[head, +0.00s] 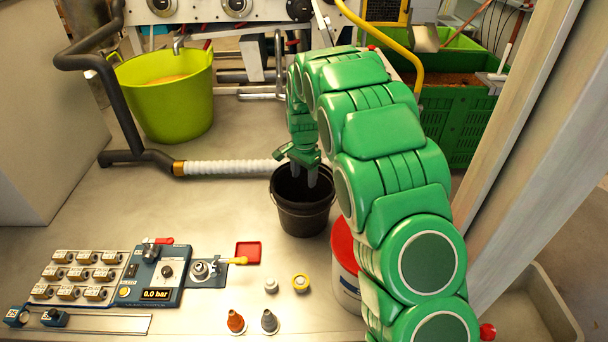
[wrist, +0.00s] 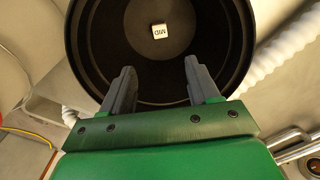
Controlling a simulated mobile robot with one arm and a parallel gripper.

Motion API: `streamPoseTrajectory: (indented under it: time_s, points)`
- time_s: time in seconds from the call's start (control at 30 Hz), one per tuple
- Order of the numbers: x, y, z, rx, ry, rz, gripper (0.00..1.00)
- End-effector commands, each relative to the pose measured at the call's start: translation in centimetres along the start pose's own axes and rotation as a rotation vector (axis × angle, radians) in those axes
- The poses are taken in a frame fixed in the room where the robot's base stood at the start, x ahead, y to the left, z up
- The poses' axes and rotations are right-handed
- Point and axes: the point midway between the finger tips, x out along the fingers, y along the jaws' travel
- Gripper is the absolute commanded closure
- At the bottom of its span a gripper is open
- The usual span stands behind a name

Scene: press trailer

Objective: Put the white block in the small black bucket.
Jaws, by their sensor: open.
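The small black bucket (head: 303,218) stands upright on the metal bench in the head view. My gripper (head: 303,178) is above it, with its fingers pointing down into its mouth. In the wrist view my gripper (wrist: 158,80) is open, with nothing between its fingers. The white block (wrist: 159,31) lies on the floor of the bucket (wrist: 98,50), beyond the fingertips and apart from them. A dark marking shows on its top face. In the head view the block is hidden inside the bucket.
A lime-green tub (head: 165,100) stands behind to the left. A white ribbed hose (head: 230,167) runs up to the bucket. A red-and-white container (head: 345,265) is partly behind my arm. A control box (head: 155,275), red tray (head: 248,252) and small fittings (head: 269,320) lie in front.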

Motion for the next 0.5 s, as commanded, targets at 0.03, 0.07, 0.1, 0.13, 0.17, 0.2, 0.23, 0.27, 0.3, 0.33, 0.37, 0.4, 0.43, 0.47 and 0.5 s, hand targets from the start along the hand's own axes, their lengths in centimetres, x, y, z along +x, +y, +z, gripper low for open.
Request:
streamPoseTrajectory:
  time_s: [0.03,0.07,0.1,0.13,0.17,0.2,0.23,0.27,0.3,0.33,0.37,0.4,0.43,0.47,0.5]
  points:
    - [0.0,0.0,0.0,0.0,0.0,0.0,0.39]
    - [0.0,0.0,0.0,0.0,0.0,0.0,0.39]
    - [0.0,0.0,0.0,0.0,0.0,0.0,0.39]
    - [0.0,0.0,0.0,0.0,0.0,0.0,0.39]
    - [0.0,0.0,0.0,0.0,0.0,0.0,0.39]
    - [0.0,0.0,0.0,0.0,0.0,0.0,0.39]
    - [0.0,0.0,0.0,0.0,0.0,0.0,0.39]
    - [0.0,0.0,0.0,0.0,0.0,0.0,0.39]
    - [0.0,0.0,0.0,0.0,0.0,0.0,0.39]
    - [0.0,0.0,0.0,0.0,0.0,0.0,0.39]
    - [-0.01,0.0,0.0,0.0,0.0,0.0,0.39]
    - [-0.08,0.0,0.0,0.0,0.0,0.0,0.39]
    - [-0.18,-0.01,-0.01,0.0,0.0,0.0,0.39]
    - [-0.32,-0.01,-0.01,0.0,0.0,0.0,0.39]
    - [-0.56,-0.03,-0.03,0.0,0.001,-0.001,0.39]
